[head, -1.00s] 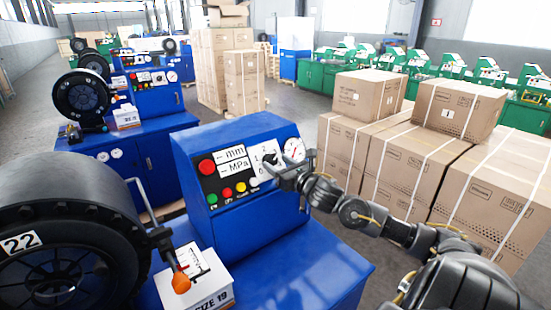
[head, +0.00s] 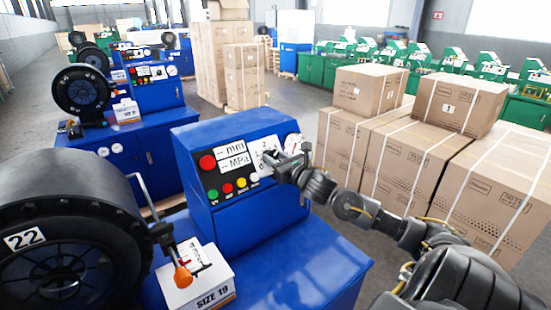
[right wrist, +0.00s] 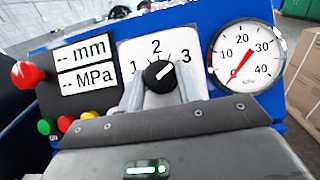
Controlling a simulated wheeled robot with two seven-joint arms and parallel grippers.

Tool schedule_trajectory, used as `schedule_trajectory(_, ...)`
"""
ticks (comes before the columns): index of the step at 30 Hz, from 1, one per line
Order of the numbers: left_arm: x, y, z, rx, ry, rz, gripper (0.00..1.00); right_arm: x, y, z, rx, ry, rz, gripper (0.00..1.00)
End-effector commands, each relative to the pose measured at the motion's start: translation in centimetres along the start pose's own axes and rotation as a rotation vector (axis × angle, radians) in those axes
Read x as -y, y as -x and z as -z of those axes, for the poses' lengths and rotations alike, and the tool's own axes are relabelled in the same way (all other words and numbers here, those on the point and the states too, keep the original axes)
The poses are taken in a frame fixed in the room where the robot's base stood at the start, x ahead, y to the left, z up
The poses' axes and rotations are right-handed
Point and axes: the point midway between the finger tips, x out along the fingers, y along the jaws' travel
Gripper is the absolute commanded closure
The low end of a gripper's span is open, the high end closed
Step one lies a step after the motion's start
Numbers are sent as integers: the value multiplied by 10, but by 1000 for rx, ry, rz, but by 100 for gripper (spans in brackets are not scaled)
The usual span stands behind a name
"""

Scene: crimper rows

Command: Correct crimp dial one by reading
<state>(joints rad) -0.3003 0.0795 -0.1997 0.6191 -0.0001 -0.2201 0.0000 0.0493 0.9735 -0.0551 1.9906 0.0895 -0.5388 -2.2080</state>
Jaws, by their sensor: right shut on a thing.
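The crimp dial (right wrist: 159,74) is a black knob with a white pointer line on a white plate marked 1, 2 and 3 in the right wrist view. The pointer is turned up and right, between 2 and 3. My right gripper (right wrist: 160,92) is shut on the knob, one finger on each side; in the head view this gripper (head: 272,162) covers the knob. The round gauge (right wrist: 245,55) right of the dial has a red needle and marks up to 40. The display labels (right wrist: 86,63) read "-- mm" and "-- MPa". My left gripper is not in view.
A red button (head: 207,162) and several coloured buttons sit on the blue console (head: 190,140). A black crimper head (head: 60,215) marked 22 and a SIZE 19 box (head: 215,295) are at lower left.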

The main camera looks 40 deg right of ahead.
Motion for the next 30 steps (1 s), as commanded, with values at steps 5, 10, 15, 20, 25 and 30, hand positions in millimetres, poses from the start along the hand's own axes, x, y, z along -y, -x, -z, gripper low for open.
schedule_trajectory(5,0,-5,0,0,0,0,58,-1,0,1,2,-27,15,89)
schedule_trajectory(10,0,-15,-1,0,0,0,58,-2,0,2,4,-97,61,89)
schedule_trajectory(15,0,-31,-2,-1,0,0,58,-3,0,3,6,-208,134,89)
schedule_trajectory(20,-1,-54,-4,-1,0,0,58,-5,0,5,6,-335,216,89)
schedule_trajectory(25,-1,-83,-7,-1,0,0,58,-6,-1,5,8,-468,306,89)
schedule_trajectory(30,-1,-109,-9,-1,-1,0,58,-5,-1,2,9,-588,393,89)
